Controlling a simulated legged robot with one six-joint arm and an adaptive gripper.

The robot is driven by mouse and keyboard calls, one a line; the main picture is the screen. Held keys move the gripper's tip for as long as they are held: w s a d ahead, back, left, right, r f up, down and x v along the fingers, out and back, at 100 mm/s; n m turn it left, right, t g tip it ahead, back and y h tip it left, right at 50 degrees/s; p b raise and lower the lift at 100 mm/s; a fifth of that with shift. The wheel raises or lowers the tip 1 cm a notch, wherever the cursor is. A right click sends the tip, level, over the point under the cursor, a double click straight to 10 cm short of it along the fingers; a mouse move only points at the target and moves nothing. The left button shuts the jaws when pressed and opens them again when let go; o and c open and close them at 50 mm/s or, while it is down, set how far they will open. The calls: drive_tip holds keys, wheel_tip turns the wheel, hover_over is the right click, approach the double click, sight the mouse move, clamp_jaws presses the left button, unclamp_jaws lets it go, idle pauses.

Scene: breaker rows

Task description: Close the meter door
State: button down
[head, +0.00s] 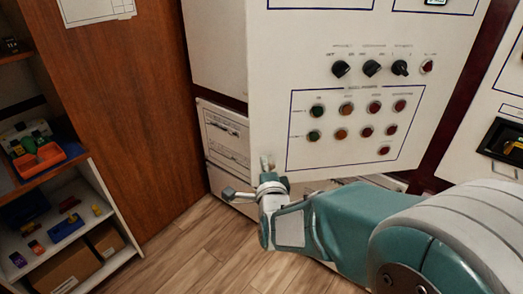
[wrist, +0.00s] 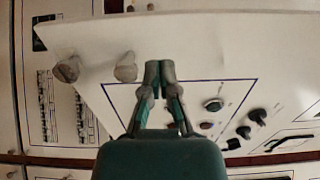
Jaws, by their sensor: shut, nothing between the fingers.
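The meter door (head: 280,60) is a large white panel with black knobs, red, green and amber buttons and blue outlines. It stands out at an angle from the cabinet behind it, so it is ajar. In the wrist view the door (wrist: 200,45) slants across the picture, with two grey knob-like fittings near its left edge. My gripper (head: 266,163) is at the door's lower left corner in the head view. In the wrist view its fingers (wrist: 160,70) are together and empty, in front of the door's face. Whether they touch the door cannot be told.
White cabinet fronts (head: 215,55) stand behind and left of the door. A brown wooden panel (head: 120,110) and a shelf with coloured bins (head: 40,158) are at the left. Another panel with a black recess (head: 505,143) is at the right. Wooden floor (head: 190,250) is clear below.

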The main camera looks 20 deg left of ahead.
sight(261, 146)
drive_tip(key=x, duration=0.5)
drive_tip(key=shift+w, duration=0.15)
